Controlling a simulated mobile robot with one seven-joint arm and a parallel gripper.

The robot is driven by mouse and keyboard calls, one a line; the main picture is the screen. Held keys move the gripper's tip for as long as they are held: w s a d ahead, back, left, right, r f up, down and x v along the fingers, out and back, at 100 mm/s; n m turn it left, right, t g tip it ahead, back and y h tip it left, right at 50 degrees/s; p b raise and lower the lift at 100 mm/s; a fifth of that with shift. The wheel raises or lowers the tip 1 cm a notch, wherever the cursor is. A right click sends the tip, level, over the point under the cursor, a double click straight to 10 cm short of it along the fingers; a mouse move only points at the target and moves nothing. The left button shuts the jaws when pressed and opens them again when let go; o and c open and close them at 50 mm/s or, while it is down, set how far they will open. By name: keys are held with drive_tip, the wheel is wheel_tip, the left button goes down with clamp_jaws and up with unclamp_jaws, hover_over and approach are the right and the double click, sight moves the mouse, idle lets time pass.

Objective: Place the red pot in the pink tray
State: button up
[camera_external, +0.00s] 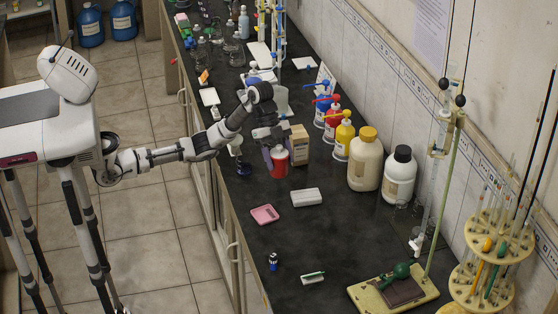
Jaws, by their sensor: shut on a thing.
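The red pot (278,164) is on or just above the black bench, near its middle; I cannot tell whether its base touches the bench. My gripper (277,147) points down from above and is shut on the red pot, with fingers at its upper part. The pink tray (265,214) is small and shallow. It lies flat on the bench, in front of the pot and slightly left, near the bench's left edge. No object shows in it.
A white box (306,197) lies right of the tray. A tan carton (299,143) stands close behind the pot. Bottles (366,160) line the wall side. The bench in front of the tray is mostly clear.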

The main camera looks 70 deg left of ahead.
drive_tip(key=s+a+f+m+g, duration=0.1)
drive_tip(key=s+a+m, duration=0.2)
drive_tip(key=s+a, duration=0.1)
hover_over(265, 215)
drive_tip(key=shift+d+f+b, duration=0.1)
drive_tip(key=shift+f+b, duration=0.35)
drive_tip(key=shift+f, duration=9.25)
drive_tip(key=shift+f, duration=0.1)
drive_tip(key=o, duration=1.1)
